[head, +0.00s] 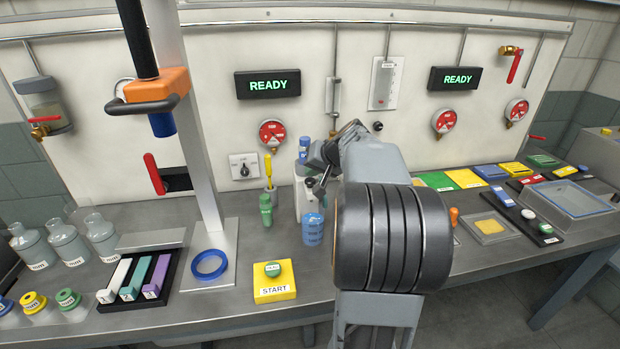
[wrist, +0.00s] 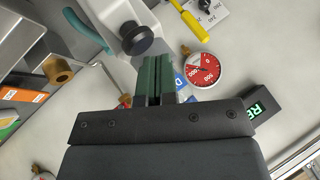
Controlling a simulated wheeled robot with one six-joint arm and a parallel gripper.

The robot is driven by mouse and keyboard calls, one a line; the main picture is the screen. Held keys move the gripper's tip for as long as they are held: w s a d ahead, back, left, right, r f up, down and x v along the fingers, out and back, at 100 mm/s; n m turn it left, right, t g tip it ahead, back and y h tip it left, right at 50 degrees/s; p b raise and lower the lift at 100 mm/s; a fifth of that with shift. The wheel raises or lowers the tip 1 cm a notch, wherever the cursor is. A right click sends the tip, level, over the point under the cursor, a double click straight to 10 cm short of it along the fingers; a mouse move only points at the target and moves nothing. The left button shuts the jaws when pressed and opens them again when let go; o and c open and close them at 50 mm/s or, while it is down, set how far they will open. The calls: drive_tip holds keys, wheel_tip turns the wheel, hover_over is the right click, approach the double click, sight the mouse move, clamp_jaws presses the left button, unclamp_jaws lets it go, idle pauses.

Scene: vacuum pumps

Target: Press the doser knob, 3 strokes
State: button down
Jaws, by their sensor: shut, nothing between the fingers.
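The doser is a pale grey-white upright body (head: 301,202) on the bench. At its top is a small blue piece (head: 304,144) with a pale label, which looks like its knob. In the wrist view a blue patch with a white letter (wrist: 181,83) shows behind my fingers, mostly hidden. My gripper (wrist: 153,64) is shut and empty, its green fingers together. In the head view my gripper (head: 317,155) is close beside the doser's top; contact cannot be told. A black round knob (wrist: 137,39) on a pale body shows beyond the fingertips.
A blue labelled container (head: 313,229) stands in front of the doser. A green bottle (head: 265,210) and a yellow-handled tool (head: 268,166) are to its left. A yellow START box (head: 274,291) is near the front edge. A red gauge (head: 272,133) is on the wall behind.

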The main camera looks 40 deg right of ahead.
sight(312, 179)
drive_tip(key=shift+r, duration=0.35)
drive_tip(key=shift+r+p, duration=1.7)
drive_tip(key=shift+r, duration=0.8)
idle(0.8)
drive_tip(key=r+m+p, duration=0.1)
drive_tip(key=m, duration=0.4)
drive_tip(key=r+m+p, duration=0.1)
drive_tip(key=m+p, duration=0.1)
drive_tip(key=m, duration=0.4)
drive_tip(key=a+r+m+y+p, duration=0.1)
drive_tip(key=m+p, duration=0.1)
drive_tip(key=m, duration=0.3)
drive_tip(key=shift+s+r+m, duration=0.1)
drive_tip(key=shift+r+m, duration=0.3)
